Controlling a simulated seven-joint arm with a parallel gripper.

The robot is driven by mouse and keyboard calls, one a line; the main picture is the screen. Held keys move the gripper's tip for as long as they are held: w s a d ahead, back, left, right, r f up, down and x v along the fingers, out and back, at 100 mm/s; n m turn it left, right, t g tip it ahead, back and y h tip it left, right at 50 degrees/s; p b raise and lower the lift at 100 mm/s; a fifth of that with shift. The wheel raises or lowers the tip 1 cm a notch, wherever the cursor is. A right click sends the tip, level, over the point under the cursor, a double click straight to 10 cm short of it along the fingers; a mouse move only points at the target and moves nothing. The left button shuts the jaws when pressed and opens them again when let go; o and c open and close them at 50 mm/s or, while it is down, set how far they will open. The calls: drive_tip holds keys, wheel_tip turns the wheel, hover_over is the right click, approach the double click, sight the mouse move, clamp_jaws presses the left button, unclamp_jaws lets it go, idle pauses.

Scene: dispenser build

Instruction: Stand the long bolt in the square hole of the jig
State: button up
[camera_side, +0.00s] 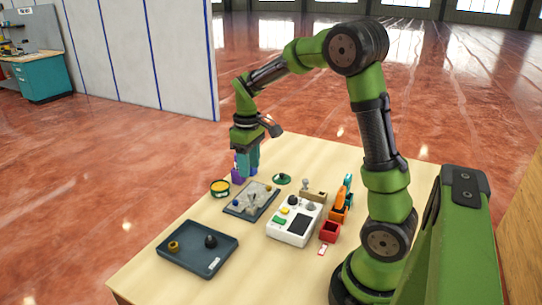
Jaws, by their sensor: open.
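My gripper (247,172) points down over the far left part of the table, beside a purple item (236,174). Its fingers partly hide that spot, and no held part shows between them. I cannot pick out the long bolt for sure at this size. A small tan block (317,196) stands behind the white device, with a grey rounded part at its left end; it may be the jig, but no square hole can be made out. A dark flat board (239,211) with several small parts on it lies just in front of my gripper.
A dark tray (188,262) holds a brass ring and a black knob. A white device (287,235) with a dark screen sits mid-table. Red (329,234) and orange (338,216) bins stand right of it. A yellow-topped round tin (220,188) and green round item (282,179) are near my gripper.

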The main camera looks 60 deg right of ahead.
drive_tip(key=s+a+r+m+t+y, duration=0.1)
drive_tip(key=s+a+r+m+t, duration=0.1)
drive_tip(key=s+a, duration=0.4)
drive_tip(key=s+a+r+m+t+y, duration=0.1)
drive_tip(key=s+a+r+t, duration=0.4)
drive_tip(key=a, duration=0.5)
wheel_tip(320, 180, up, 2)
drive_tip(key=shift+s+a+r+m, duration=0.2)
drive_tip(key=shift+s+m, duration=0.3)
drive_tip(key=shift+s, duration=0.55)
